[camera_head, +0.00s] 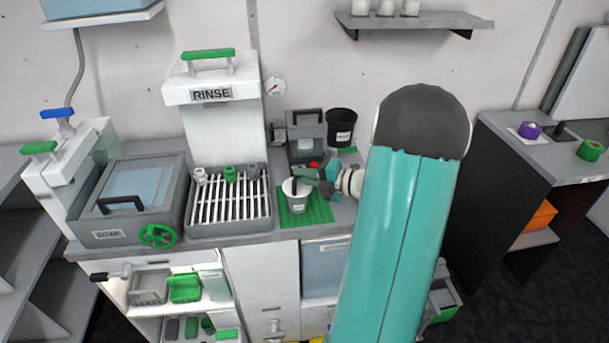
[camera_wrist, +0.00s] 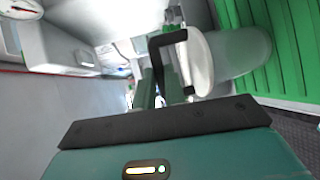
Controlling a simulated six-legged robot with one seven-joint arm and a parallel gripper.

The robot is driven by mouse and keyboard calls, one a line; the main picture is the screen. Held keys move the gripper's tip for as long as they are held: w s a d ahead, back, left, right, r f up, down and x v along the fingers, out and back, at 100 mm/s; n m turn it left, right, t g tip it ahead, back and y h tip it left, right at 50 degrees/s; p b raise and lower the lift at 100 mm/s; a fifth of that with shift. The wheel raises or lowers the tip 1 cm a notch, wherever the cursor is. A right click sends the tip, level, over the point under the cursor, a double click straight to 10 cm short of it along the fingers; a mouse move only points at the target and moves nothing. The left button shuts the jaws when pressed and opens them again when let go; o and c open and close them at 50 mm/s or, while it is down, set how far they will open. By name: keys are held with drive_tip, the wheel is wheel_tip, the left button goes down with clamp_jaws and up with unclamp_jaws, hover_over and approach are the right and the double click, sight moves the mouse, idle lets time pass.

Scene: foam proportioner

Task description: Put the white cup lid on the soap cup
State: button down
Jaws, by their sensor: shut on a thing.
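The soap cup (camera_head: 297,204) stands upright on a green mat on the counter. In the wrist view its pale side (camera_wrist: 240,52) shows beside the green mat. The white cup lid (camera_head: 289,187) is at the cup's mouth. In the wrist view the white lid (camera_wrist: 198,68) with its black bent handle (camera_wrist: 182,62) covers the cup's end; whether it is fully seated I cannot tell. My gripper (camera_head: 306,178) is just above the cup's right rim, shut on the lid's black handle. In the wrist view its fingertips (camera_wrist: 160,88) are partly hidden behind the wrist housing.
The rinse rack (camera_head: 228,205) lies left of the green mat (camera_head: 320,209). A grey machine (camera_head: 306,135) stands close behind the cup, with a black cup (camera_head: 341,128) to its right. A sink box (camera_head: 130,200) is at the left. My arm hides the counter's right part.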

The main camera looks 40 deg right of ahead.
drive_tip(key=shift+f, duration=0.35)
drive_tip(key=c, duration=1.7)
unclamp_jaws()
drive_tip(key=shift+c, duration=0.2)
drive_tip(key=v, duration=1.1)
drive_tip(key=shift+a, duration=0.1)
